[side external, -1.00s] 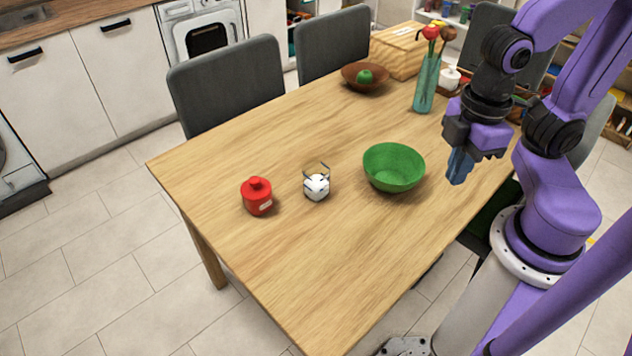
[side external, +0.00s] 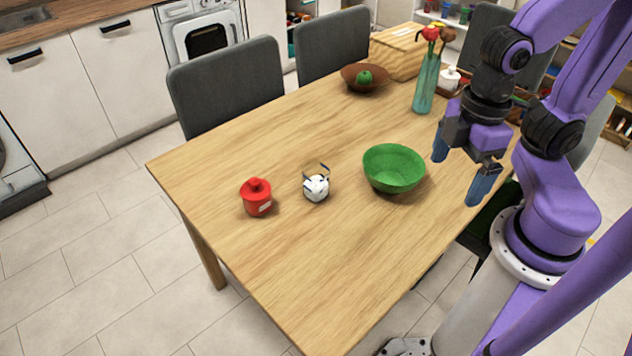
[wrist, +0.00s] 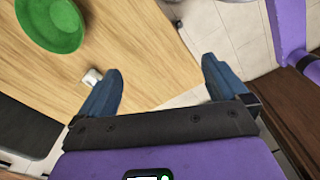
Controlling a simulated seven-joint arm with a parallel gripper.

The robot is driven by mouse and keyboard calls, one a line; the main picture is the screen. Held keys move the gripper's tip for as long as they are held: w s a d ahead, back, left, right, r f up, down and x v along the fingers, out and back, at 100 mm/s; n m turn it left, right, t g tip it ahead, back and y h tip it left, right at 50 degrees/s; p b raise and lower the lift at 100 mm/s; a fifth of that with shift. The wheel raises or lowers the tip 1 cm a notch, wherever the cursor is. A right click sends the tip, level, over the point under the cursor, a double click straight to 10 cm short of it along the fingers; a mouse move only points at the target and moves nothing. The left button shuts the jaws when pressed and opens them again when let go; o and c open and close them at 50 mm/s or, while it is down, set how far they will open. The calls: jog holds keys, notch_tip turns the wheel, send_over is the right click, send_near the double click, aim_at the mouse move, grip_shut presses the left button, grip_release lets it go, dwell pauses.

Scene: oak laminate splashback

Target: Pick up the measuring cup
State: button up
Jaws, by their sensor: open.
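A clear glass cup with dark markings and white contents (side external: 316,186), which looks like the measuring cup, stands upright on the wooden table (side external: 290,260) in the side view. It is between a red canister and a green bowl. My gripper (side external: 456,182) is open and empty, above the table's right edge, to the right of the bowl and well apart from the cup. In the wrist view my gripper's fingers (wrist: 161,65) are spread with nothing between them. I cannot clearly identify the cup in that view.
The green bowl (side external: 394,168) lies between my gripper and the cup; it also shows in the wrist view (wrist: 48,22). The red canister (side external: 257,197) is left of the cup. A vase (side external: 426,85) and brown bowl (side external: 364,77) stand farther back. The table's front is clear.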

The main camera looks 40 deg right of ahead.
jog(key=w+a+f+n+t+h, duration=0.25)
jog(key=w+f+h, duration=0.25)
jog(key=w, duration=0.4)
jog(key=w+a+f+n+t+h, duration=0.2)
jog(key=w+a+f+n+h, duration=0.25)
jog(key=w, duration=0.35)
jog(key=n+t, duration=0.5)
jog(key=n, duration=0.2)
send_near(315, 194)
jog(key=shift+h, duration=0.25)
jog(key=x, duration=0.8)
jog(key=shift+a+f, duration=0.1)
jog(key=shift+a, duration=0.05)
jog(key=shift+x, duration=2.7)
jog(key=shift+s, duration=0.1)
